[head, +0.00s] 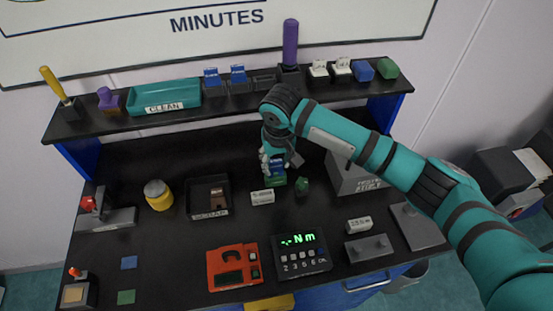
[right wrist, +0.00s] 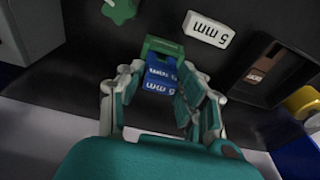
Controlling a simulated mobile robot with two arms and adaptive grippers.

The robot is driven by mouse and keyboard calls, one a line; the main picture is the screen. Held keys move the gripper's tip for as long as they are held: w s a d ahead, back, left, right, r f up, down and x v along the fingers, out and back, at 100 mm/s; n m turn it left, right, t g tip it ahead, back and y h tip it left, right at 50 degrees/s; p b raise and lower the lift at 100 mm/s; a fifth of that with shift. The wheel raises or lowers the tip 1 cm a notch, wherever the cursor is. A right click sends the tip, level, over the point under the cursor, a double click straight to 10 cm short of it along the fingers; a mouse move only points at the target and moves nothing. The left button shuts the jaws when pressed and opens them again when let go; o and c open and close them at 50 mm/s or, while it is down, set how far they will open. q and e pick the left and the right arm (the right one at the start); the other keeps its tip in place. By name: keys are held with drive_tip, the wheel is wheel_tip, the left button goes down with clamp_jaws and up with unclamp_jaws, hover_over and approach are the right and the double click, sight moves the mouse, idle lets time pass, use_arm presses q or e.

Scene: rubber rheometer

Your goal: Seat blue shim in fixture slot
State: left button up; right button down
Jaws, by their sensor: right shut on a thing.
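A blue shim (right wrist: 160,83) with white lettering sits between the fingers of my right gripper (right wrist: 160,70) in the right wrist view. It also shows in the head view (head: 277,169), near the table middle. A green block (right wrist: 163,47), which looks like the fixture, lies right at the shim's far end; it also shows in the head view (head: 277,181). I cannot tell how deep the shim is in any slot. My right gripper (head: 276,162) is shut on the shim and points down, partly hiding it in the head view. My left gripper is not in view.
A white "5 mm" block (head: 262,197) and a green knob (head: 301,187) stand close on either side. A dark scrap tray (head: 193,201), yellow-topped jar (head: 158,196), grey device (head: 350,180), red device (head: 234,267) and display box (head: 302,256) surround the spot. The loaded shelf (head: 150,123) runs behind.

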drive_tip(key=shift+f, duration=1.2)
drive_tip(key=c, duration=0.8)
unclamp_jaws()
wheel_tip(320, 180, up, 12)
drive_tip(key=s, duration=0.1)
drive_tip(key=shift+s+d, duration=0.25)
drive_tip(key=shift+s, duration=0.15)
drive_tip(key=shift+f, duration=0.15)
